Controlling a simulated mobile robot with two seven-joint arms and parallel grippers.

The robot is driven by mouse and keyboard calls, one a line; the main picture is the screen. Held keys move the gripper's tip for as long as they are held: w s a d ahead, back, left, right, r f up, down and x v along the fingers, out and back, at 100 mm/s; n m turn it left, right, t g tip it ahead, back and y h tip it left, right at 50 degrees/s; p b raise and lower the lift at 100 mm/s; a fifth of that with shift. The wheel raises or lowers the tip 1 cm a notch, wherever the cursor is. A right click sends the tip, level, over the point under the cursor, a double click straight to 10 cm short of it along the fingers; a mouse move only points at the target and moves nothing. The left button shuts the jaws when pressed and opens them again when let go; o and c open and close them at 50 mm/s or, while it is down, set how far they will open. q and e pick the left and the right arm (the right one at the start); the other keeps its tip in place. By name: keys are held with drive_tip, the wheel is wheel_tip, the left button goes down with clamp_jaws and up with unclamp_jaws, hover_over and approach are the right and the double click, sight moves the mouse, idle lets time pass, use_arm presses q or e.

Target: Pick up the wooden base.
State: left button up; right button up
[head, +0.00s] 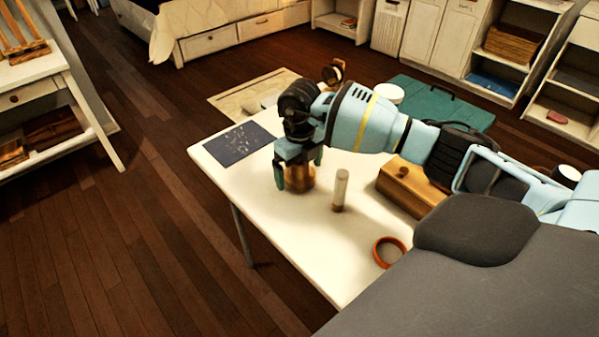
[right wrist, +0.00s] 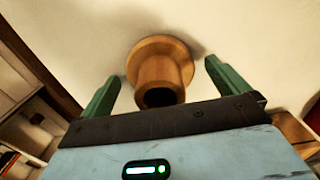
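The wooden base (right wrist: 160,66) is a round, light-brown piece with a wide foot and a narrower hollow top. It stands upright on the white table (head: 228,172) and shows in the head view (head: 300,186), partly hidden by my right gripper (head: 299,178). My right gripper comes down over it from above. In the right wrist view its two green fingers (right wrist: 163,85) stand apart, one on each side of the base, with a gap on both sides. My left gripper is not in view.
A pale cylinder (head: 341,190) stands right of the base. A wooden box (head: 408,187) and an orange ring (head: 376,252) lie further right. A dark sheet (head: 239,143) lies at the table's far left corner. The table's left front is clear.

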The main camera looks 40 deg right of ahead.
drive_tip(key=c, duration=1)
drive_tip(key=shift+r, duration=0.1)
drive_tip(key=shift+r, duration=0.55)
wheel_tip(320, 180, up, 2)
drive_tip(key=shift+w+r, duration=0.1)
drive_tip(key=s+a, duration=0.2)
drive_tip(key=a, duration=0.2)
drive_tip(key=s+a+r, duration=0.1)
drive_tip(key=s+a, duration=0.2)
drive_tip(key=a, duration=0.2)
drive_tip(key=s+a, duration=0.2)
drive_tip(key=a, duration=0.3)
drive_tip(key=shift+s+a+r, duration=0.1)
drive_tip(key=shift+s+r, duration=0.15)
drive_tip(key=shift+r, duration=0.05)
